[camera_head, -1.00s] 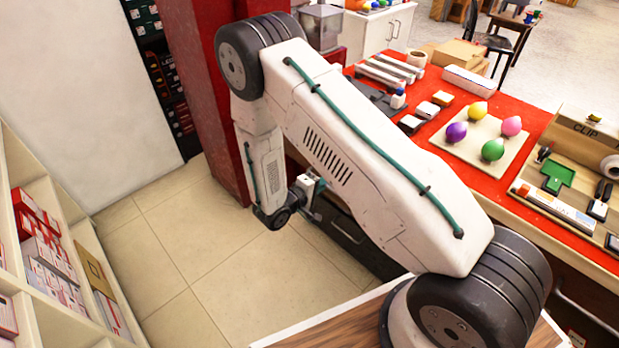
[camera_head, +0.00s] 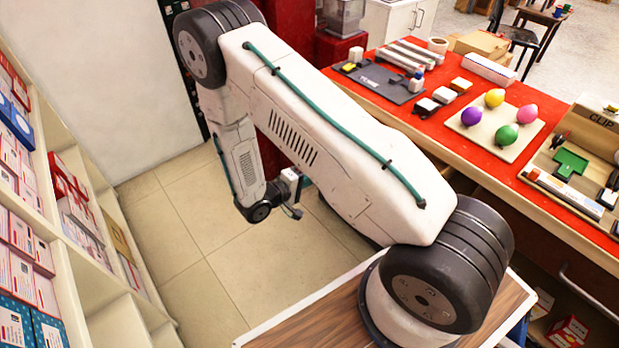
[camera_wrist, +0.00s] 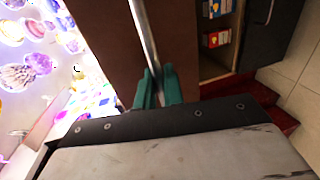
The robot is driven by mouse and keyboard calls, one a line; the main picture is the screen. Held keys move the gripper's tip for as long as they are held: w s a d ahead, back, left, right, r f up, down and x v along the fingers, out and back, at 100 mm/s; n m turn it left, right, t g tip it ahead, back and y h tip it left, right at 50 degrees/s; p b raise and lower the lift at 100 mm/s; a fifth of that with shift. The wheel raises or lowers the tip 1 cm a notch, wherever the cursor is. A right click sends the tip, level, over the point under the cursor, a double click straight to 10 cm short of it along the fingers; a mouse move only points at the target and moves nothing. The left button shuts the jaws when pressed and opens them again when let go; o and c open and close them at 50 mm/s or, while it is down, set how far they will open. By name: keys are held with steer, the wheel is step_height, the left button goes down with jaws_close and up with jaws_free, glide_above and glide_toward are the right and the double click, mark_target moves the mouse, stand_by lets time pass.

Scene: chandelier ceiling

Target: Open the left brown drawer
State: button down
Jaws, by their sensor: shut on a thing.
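In the wrist view, a brown drawer front (camera_wrist: 103,35) carries a long silver bar handle (camera_wrist: 146,40). The teal fingertips of my gripper (camera_wrist: 157,88) are closed around the near end of this bar. The drawer's near edge is hidden behind my gripper body. In the head view, my gripper (camera_head: 294,193) is low beside the counter, partly covered by my own arm, and the brown drawer is hidden behind the arm.
A bright area with purple and coloured shapes (camera_wrist: 30,65) lies left of the drawer front. An open compartment with small boxes (camera_wrist: 217,38) and a dark panel (camera_wrist: 270,35) are right. Box-filled shelves (camera_head: 60,200) stand left; floor (camera_head: 200,235) between is clear.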

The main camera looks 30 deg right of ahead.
steer(key=c, duration=1.6)
jaws_free()
steer(key=shift+c, duration=0.2)
steer(key=v, duration=0.7)
steer(key=shift+a, duration=0.4)
